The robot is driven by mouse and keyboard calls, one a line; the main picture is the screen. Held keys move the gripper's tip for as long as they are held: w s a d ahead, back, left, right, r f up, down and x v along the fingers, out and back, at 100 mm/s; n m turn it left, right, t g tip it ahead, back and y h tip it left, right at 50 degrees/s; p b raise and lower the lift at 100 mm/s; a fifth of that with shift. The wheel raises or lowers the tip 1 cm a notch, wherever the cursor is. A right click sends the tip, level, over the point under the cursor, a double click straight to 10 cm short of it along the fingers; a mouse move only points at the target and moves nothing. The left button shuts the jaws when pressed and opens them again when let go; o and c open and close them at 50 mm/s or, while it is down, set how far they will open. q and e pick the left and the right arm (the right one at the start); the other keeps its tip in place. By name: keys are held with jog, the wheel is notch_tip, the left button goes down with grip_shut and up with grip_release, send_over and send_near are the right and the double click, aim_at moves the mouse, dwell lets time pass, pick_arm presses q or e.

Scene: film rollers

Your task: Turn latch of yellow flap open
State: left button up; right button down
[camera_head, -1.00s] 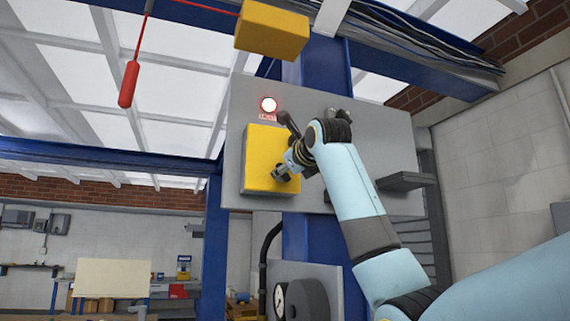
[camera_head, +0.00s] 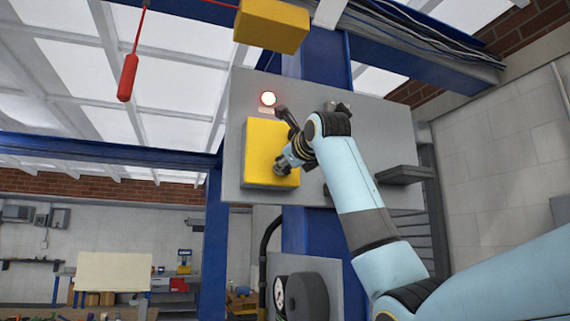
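The yellow flap (camera_head: 262,143) is a square cover on the grey panel (camera_head: 385,130), shut flat against it. My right gripper (camera_head: 282,167) is at the lower right part of the flap, in front of its face. The latch cannot be made out; the gripper covers that part of the flap. The fingers are small and partly hidden by the wrist, so I cannot tell whether they are open or shut, or touch anything. My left gripper is not in view.
A dark lever (camera_head: 287,117) stands beside the flap's upper right. A yellow box (camera_head: 272,26) hangs above, with a red handle (camera_head: 127,77) on a cord to the left. A grey ledge (camera_head: 404,174) juts out at right.

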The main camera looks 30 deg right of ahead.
jog(key=n, duration=0.4)
jog(key=n+b, duration=0.1)
jog(key=n, duration=0.4)
jog(key=shift+a+f, duration=0.15)
jog(key=shift+f, duration=0.05)
dwell(0.4)
jog(key=c, duration=1.3)
grip_release()
jog(key=v, duration=1.2)
